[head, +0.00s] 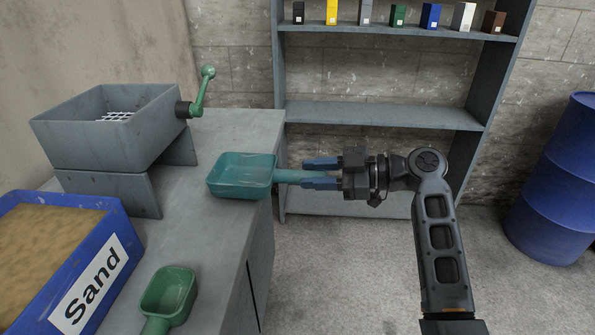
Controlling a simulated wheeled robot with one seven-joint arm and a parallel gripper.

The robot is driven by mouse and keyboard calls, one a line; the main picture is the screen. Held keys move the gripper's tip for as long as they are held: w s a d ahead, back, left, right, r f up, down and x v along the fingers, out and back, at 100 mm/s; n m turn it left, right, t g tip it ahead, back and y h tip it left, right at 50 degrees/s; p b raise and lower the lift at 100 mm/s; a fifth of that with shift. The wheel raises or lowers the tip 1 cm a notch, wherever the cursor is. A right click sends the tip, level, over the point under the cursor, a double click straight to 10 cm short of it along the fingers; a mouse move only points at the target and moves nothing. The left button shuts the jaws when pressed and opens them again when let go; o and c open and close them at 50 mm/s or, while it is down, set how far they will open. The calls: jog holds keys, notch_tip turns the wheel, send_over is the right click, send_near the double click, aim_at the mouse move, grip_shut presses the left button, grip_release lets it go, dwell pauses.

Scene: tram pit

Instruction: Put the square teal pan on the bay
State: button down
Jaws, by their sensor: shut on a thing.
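The square teal pan (241,177) is at the right edge of the grey bench, open side up and looking empty. I cannot tell whether it touches the bench top or hangs just above it. Its handle points right, toward my gripper. My gripper (308,174) is shut on that handle, with one blue finger on each side. The grey shelf unit (375,115) stands behind, against the brick wall. Its middle and lower shelves are bare. No part is marked as the bay, so I cannot tell which place that is.
On the bench (210,235) are a grey hopper (85,135) with a green crank (202,92), a blue sand bin (120,225) and a green scoop (168,293). Several coloured blocks line the top shelf. A blue barrel (560,190) stands right. The floor between is clear.

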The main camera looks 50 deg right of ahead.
aim_at(244, 172)
jog(key=r+p+x, duration=0.1)
jog(key=x, duration=0.6)
jog(key=a+r+p+x, duration=0.1)
jog(key=p+x, duration=0.1)
jog(key=x, duration=0.5)
jog(key=a+r+p+x, duration=0.1)
jog(key=r+p+x, duration=0.1)
jog(key=x, duration=0.5)
jog(key=shift+s+a, duration=0.15)
jog(key=shift+a, duration=0.1)
jog(key=shift+f+b, duration=0.5)
jog(key=shift+f, duration=0.1)
jog(key=shift+f+b, duration=0.5)
jog(key=shift+b, duration=0.25)
jog(key=c, duration=0.7)
grip_release()
jog(key=shift+b+v, duration=0.65)
jog(key=shift+v, duration=3.2)
